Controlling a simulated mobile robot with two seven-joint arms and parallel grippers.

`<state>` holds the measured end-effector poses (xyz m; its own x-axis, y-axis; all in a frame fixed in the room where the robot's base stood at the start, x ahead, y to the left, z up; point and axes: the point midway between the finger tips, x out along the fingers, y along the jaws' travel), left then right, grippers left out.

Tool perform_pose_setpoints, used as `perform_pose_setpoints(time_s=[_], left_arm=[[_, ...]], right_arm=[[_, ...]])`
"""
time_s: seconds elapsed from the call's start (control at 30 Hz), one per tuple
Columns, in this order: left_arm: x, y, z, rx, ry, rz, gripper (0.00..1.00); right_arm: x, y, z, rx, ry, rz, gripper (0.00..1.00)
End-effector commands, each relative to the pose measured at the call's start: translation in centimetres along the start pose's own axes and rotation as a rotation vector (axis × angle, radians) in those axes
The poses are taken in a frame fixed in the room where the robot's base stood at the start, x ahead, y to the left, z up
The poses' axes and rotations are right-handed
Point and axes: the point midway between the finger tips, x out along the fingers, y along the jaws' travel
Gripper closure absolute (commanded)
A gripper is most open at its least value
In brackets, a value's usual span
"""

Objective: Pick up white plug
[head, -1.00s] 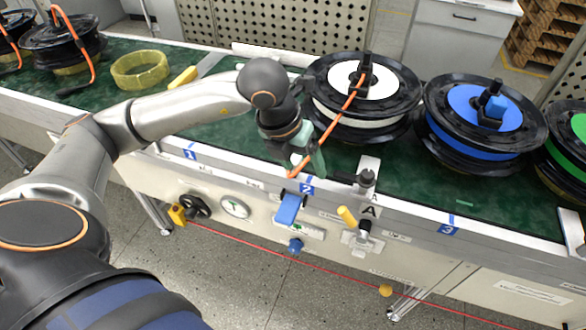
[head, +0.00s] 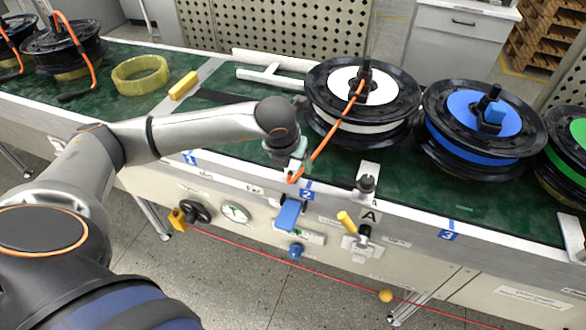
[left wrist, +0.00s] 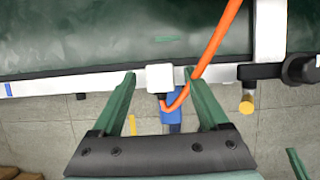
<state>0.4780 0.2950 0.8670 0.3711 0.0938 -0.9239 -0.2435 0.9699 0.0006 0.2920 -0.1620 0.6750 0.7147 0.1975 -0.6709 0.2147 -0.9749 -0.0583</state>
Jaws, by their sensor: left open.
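The white plug (left wrist: 160,77) is a small white block on the end of an orange cable, at the conveyor's near edge. In the head view the white plug (head: 296,163) is partly hidden by my left gripper. My left gripper (head: 292,160) is over that edge near station label 2. In the left wrist view, the green fingers of my left gripper (left wrist: 160,88) are open, one on each side of the plug, with visible gaps. The orange cable (head: 325,138) runs from the white-centred reel (head: 345,85) down to the plug. My right gripper is not in view.
A black-topped post fixture (head: 366,184) stands right of the plug at the edge. Blue (head: 470,105) and green (head: 575,127) reels stand further right. A yellow ring (head: 140,73) and a yellow block (head: 184,85) lie left on the green belt (head: 225,85).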

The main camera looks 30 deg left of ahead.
Motion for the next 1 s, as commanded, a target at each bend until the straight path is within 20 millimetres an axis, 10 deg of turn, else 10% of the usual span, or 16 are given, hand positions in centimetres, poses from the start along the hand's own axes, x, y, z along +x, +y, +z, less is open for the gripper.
perform_pose_setpoints(time_s=[0.37, 1.0], left_arm=[[1.62, 0.01, -0.07, 0.0, 0.0, 0.0, 0.22], [1.57, 0.04, -0.06, -0.001, 0.001, 0.0, 0.93]], right_arm=[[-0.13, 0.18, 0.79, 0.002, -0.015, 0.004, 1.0], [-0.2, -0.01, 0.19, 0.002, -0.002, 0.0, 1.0]])
